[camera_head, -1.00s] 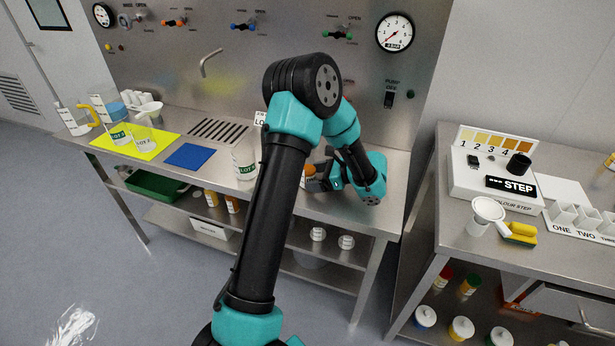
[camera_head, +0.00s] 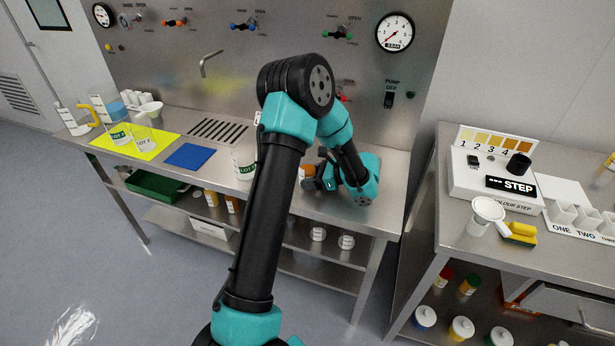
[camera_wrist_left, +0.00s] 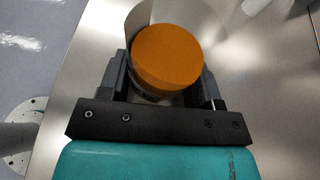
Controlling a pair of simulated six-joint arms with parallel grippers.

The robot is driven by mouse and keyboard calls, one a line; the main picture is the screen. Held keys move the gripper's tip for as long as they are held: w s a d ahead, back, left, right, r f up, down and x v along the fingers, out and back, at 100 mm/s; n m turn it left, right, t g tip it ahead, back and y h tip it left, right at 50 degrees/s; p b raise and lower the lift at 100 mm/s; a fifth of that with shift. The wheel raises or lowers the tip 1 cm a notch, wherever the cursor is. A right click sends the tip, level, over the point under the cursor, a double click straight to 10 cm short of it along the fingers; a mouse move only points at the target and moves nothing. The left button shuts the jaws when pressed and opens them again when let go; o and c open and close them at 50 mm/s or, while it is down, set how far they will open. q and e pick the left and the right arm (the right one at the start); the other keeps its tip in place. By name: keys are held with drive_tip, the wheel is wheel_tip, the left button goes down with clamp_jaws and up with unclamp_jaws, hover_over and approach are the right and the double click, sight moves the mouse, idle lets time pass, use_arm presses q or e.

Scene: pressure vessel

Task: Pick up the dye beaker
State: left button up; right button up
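The dye beaker, clear with orange dye in it, stands out in the left wrist view (camera_wrist_left: 168,58), between the two fingers of my left gripper (camera_wrist_left: 165,75). The fingers lie close along both its sides; I cannot tell whether they press on it. In the head view the dye beaker (camera_head: 306,172) shows as a small orange patch beside my left gripper (camera_head: 318,180), over the right part of the steel bench, partly hidden by my arm. My right gripper is not in view.
The steel bench (camera_head: 385,215) holds a LOT 3 beaker (camera_head: 243,163), partly behind my arm, a blue mat (camera_head: 190,156) and a yellow mat (camera_head: 160,147) with beakers. A second bench at right carries a colour-step device (camera_head: 490,185). The gauge panel rises behind.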

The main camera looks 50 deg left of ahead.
use_arm(q)
drive_tip(key=c, duration=0.4)
drive_tip(key=shift+c, duration=0.2)
drive_tip(key=shift+r, duration=0.2)
drive_tip(key=shift+r, duration=0.25)
wheel_tip(320, 180, up, 3)
drive_tip(key=s+d+r, duration=0.1)
drive_tip(key=s+d, duration=0.9)
drive_tip(key=d, duration=0.2)
drive_tip(key=shift+s, duration=0.35)
drive_tip(key=shift+w, duration=0.15)
